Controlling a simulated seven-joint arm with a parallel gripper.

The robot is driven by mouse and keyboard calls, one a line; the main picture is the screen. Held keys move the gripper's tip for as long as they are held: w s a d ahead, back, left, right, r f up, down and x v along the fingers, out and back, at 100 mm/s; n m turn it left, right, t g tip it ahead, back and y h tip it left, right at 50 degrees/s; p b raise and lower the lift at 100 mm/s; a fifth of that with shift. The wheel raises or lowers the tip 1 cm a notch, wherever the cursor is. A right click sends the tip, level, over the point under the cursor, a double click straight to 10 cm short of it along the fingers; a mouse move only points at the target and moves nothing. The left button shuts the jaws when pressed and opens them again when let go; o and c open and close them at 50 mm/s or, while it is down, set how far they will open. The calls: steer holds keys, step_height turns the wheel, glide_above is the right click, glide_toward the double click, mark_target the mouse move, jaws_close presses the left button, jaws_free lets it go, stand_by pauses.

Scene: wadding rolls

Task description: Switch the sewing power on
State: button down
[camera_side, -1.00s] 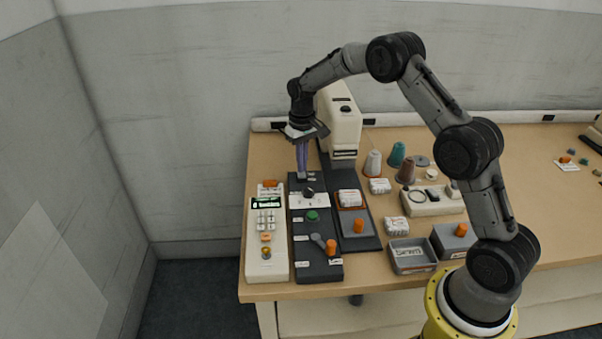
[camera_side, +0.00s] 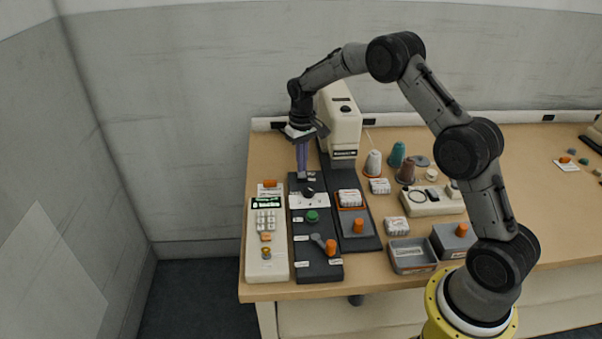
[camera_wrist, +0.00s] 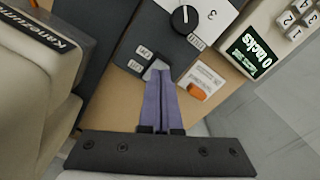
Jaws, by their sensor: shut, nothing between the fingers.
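My gripper (camera_side: 302,172) points down at the far end of the dark control panel (camera_side: 318,268), with its purple fingers together and empty. In the wrist view its fingertips (camera_wrist: 158,72) are over a small grey switch part (camera_wrist: 155,66) at the panel's edge. They look to touch or nearly touch it, and cover much of it. Two small white labels (camera_wrist: 143,52) sit beside it; I cannot surely read them or tell the switch's position. The cream sewing machine (camera_side: 340,122) stands just right of my gripper.
A black dial (camera_side: 308,192), a green button (camera_side: 312,216) and a grey lever with an orange knob (camera_side: 331,247) are on the panel. A cream keypad box (camera_side: 267,272) with a green display lies left. Thread cones (camera_side: 397,154) and trays (camera_side: 412,268) stand right.

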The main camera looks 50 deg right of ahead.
mark_target(302, 175)
steer(key=shift+f, duration=1.05)
stand_by(1.0)
steer(key=shift+r, duration=3.55)
